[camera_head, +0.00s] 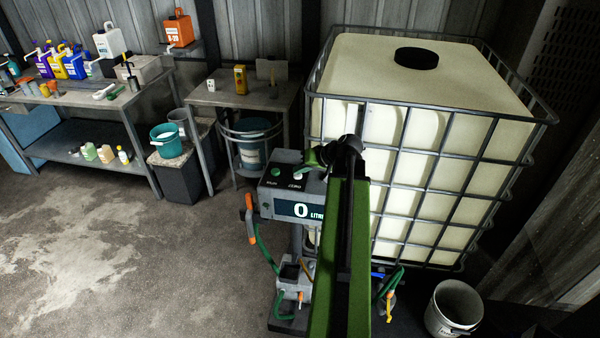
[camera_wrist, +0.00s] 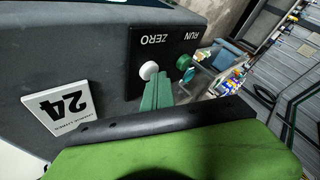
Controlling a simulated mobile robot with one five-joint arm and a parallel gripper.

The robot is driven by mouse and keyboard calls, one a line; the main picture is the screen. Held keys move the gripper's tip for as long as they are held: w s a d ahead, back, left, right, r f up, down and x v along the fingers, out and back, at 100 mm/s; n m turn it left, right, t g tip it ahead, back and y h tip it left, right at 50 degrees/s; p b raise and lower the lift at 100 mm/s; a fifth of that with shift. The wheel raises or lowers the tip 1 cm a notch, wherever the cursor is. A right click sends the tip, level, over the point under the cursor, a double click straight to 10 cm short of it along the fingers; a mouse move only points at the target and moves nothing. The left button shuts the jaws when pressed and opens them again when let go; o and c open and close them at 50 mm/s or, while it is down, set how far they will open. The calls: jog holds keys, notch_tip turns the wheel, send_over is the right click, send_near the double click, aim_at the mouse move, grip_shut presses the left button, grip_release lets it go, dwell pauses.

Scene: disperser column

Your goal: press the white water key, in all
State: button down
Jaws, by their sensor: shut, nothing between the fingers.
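The white key (camera_wrist: 148,70) is a round button on a black panel, by the label ZERO, in the wrist view. A green key (camera_wrist: 184,62) sits beside it by the label RUN. In the head view, the green key (camera_head: 276,171) and white key (camera_head: 297,175) top the dispenser box, whose display (camera_head: 300,210) reads 0 and litres. My gripper (camera_wrist: 160,78) is shut and empty, its green fingertips right beside the white key. I cannot tell if they touch it. In the head view my gripper (camera_head: 313,160) is partly hidden by my arm.
A large caged white tank (camera_head: 425,75) stands right behind the dispenser. A bucket (camera_head: 454,308) is on the floor at lower right. Benches with bottles and containers (camera_head: 75,95) stand at left. Open concrete floor (camera_head: 120,240) lies left of the dispenser. A white tag reading 24 (camera_wrist: 62,107) is on the box.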

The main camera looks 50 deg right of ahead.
aim_at(300, 176)
jog(key=shift+r, duration=0.1)
jog(key=shift+r+p, duration=0.8)
jog(key=shift+p, duration=0.1)
jog(key=shift+r, duration=0.1)
notch_tip(300, 176, up, 5)
jog(key=p, duration=0.5)
dwell(0.3)
